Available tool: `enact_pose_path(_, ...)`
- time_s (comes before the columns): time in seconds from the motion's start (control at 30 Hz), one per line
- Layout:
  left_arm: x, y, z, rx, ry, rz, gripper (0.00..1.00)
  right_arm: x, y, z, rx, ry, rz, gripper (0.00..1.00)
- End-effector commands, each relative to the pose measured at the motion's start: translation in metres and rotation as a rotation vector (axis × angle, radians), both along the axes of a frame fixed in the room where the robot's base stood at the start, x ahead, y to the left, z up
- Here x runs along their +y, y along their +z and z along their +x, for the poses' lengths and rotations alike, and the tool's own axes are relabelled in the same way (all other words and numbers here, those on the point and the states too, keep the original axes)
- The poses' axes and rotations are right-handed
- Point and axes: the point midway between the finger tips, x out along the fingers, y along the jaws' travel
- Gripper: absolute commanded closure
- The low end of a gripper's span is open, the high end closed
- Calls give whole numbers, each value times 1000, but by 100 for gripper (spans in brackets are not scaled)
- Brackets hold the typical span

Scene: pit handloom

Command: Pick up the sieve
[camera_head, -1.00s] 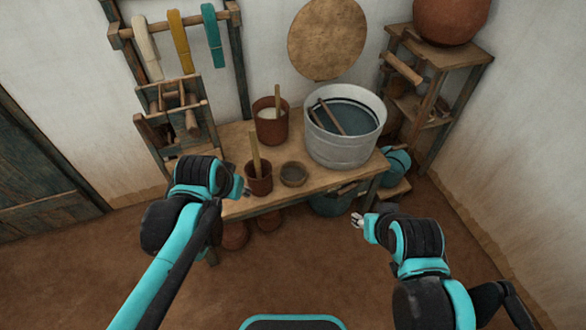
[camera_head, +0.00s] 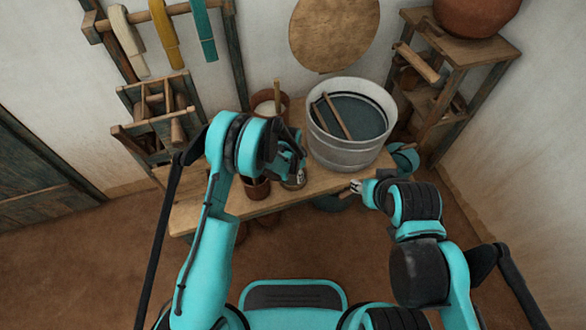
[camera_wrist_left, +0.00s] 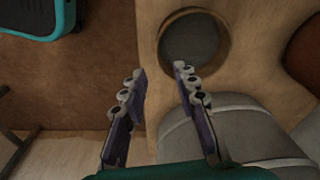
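The sieve (camera_wrist_left: 195,45) looks like a small round dark-rimmed dish with a grey inside. It rests on the wooden table (camera_head: 228,208) near the front edge. In the head view the sieve (camera_head: 293,184) is largely hidden by my left gripper (camera_head: 299,177). In the left wrist view my left gripper (camera_wrist_left: 160,72) is open and empty, its two fingers spread apart. The fingertips show just below and left of the sieve, with no clear contact. My right gripper (camera_head: 354,188) is over the front right of the table, too small to tell its opening.
A metal tub (camera_head: 345,150) with dark liquid and sticks stands right of the sieve, close by. A brown pot (camera_head: 256,190) stands left of it, and another pot (camera_head: 266,103) behind. A wooden shelf (camera_head: 470,50) stands at the right. The floor in front is clear.

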Motion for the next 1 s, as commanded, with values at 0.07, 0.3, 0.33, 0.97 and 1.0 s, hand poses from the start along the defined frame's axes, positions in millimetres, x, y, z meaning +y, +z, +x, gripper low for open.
enact_pose_path(0.07, -4, -14, -2, 9, -21, 2, 70, 0, 1, 0, 0, 0, 0, 60)
enact_pose_path(0.3, -7, -42, -3, 14, -34, 5, 70, 0, -9, 0, 0, 0, 0, 60)
enact_pose_path(0.33, -8, -46, -2, 14, -33, 5, 70, 0, -10, 0, 0, 0, 0, 60)
enact_pose_path(0.97, -13, -98, 5, 13, -32, 4, 70, 0, -38, 0, 0, 0, 0, 60)
enact_pose_path(1.0, -13, -98, 5, 13, -31, 4, 70, 0, -38, 0, 0, 0, 0, 60)
